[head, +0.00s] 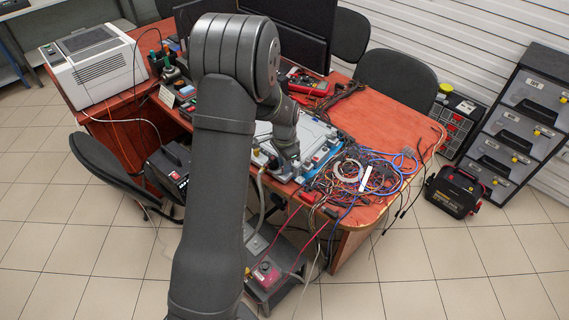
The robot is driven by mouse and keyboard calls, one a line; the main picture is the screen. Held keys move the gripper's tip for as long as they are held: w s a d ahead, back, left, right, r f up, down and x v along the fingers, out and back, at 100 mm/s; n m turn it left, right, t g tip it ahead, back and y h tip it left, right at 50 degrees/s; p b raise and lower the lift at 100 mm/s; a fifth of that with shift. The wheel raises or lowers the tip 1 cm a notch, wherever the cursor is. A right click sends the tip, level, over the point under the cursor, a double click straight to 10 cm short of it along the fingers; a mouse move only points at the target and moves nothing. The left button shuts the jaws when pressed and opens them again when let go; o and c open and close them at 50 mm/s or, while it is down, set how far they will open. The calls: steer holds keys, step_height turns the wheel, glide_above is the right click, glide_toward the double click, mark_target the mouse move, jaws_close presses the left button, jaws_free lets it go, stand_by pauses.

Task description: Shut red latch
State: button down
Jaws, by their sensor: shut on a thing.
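My arm reaches down over the red-brown desk, and my gripper (291,161) is at the front edge of a pale unit (313,133) with blue edging. The gripper is small here and its fingertips are hard to see. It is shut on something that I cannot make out. Small coloured fittings line the unit's front edge beside the gripper. I cannot pick out the red latch among them; it may be hidden by my gripper or too small to tell. My arm also covers the left part of the unit.
Tangled blue and red cables (364,172) lie right of the gripper, and several hang over the desk's front edge. Monitors (304,33) stand behind. A white printer (95,65) is at the left. The desk's right part (394,120) is mostly bare.

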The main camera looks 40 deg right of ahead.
steer(key=shift+m, duration=0.9)
steer(key=c, duration=1.3)
jaws_free()
